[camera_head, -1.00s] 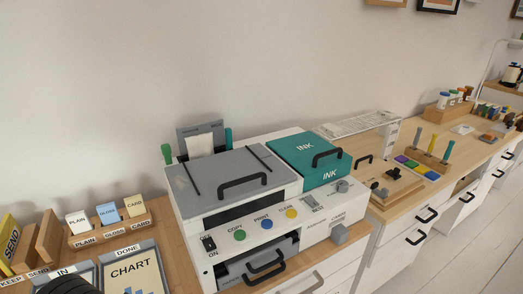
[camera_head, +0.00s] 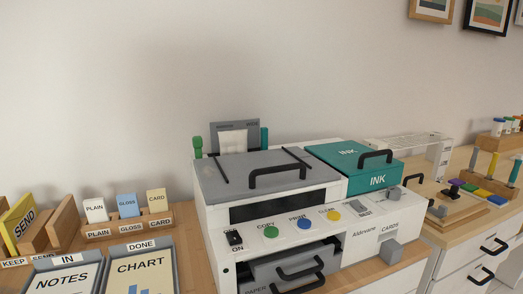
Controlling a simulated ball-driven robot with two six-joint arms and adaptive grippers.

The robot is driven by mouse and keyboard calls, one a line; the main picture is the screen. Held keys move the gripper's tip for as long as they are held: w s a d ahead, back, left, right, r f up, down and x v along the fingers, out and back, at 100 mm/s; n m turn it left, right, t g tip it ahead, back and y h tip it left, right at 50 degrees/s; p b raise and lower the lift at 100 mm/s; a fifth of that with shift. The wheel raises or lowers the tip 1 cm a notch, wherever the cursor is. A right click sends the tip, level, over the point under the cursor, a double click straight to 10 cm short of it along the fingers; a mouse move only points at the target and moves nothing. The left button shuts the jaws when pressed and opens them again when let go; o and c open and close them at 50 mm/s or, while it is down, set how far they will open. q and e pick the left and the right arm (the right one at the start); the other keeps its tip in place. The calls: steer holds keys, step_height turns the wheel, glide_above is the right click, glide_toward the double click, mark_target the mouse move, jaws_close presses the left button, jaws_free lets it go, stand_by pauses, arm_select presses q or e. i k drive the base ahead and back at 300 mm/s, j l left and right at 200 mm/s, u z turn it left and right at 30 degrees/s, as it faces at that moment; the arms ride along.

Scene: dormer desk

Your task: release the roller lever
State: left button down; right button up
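The white and grey printer (camera_head: 284,194) stands on the wooden desk, with its grey lid down. A green upright lever with a rounded top (camera_head: 197,147) stands at its back left corner, beside the rear paper feed (camera_head: 236,128). A teal upright piece (camera_head: 264,139) stands at the feed's right side. No label names the roller lever, so I cannot tell for sure which part it is. Neither of my grippers is in view, and nothing touches the printer.
A teal INK cover (camera_head: 336,158) with a black handle is on the printer's right. COPY, PRINT and CLEAN buttons (camera_head: 304,223) line its front above a paper drawer (camera_head: 290,265). Card holders (camera_head: 130,229) and the IN and DONE trays (camera_head: 141,244) stand left. A wooden tool block (camera_head: 484,170) stands right.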

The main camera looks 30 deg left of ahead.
mark_target(197, 142)
steer(key=u, duration=1.25)
